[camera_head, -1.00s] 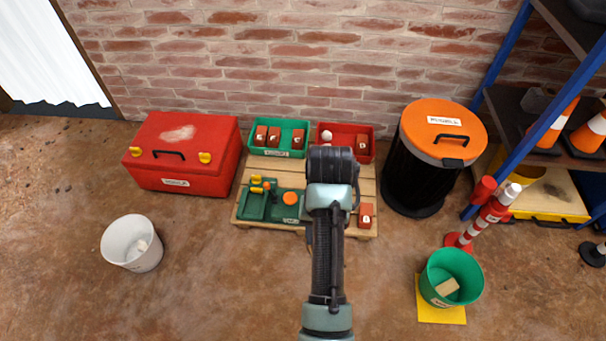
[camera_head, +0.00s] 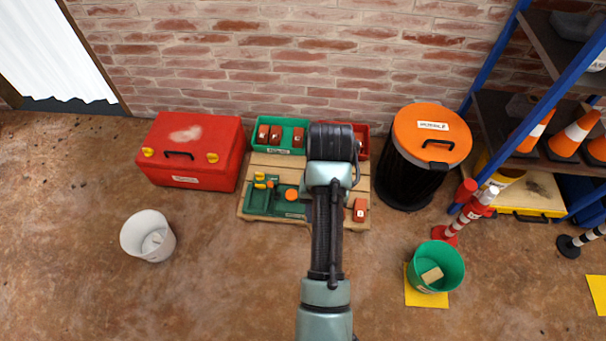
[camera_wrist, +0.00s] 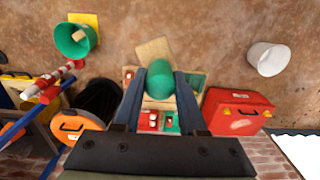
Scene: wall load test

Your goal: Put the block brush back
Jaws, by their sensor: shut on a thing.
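In the wrist view my gripper (camera_wrist: 161,74) is shut on a rounded green piece (camera_wrist: 160,86), with a flat tan piece (camera_wrist: 153,49) just beyond it. Together they look like the block brush, held above the floor and pallet area. In the head view my own arm hides the gripper and the brush. The low wooden pallet (camera_head: 282,160) stands by the wall. On it are a green tool tray (camera_head: 259,203), a green bin (camera_head: 263,138) with several red-brown blocks, a red bin (camera_head: 365,147) and a lone red-brown block (camera_head: 360,210).
A red chest (camera_head: 214,147) stands left of the pallet, a black drum with orange lid (camera_head: 408,132) right. A white bucket (camera_head: 134,237) is front left. A green bucket (camera_head: 452,260) on a yellow mat, a red-white post (camera_head: 468,213) and a shelf (camera_head: 510,125) are right. Front floor is open.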

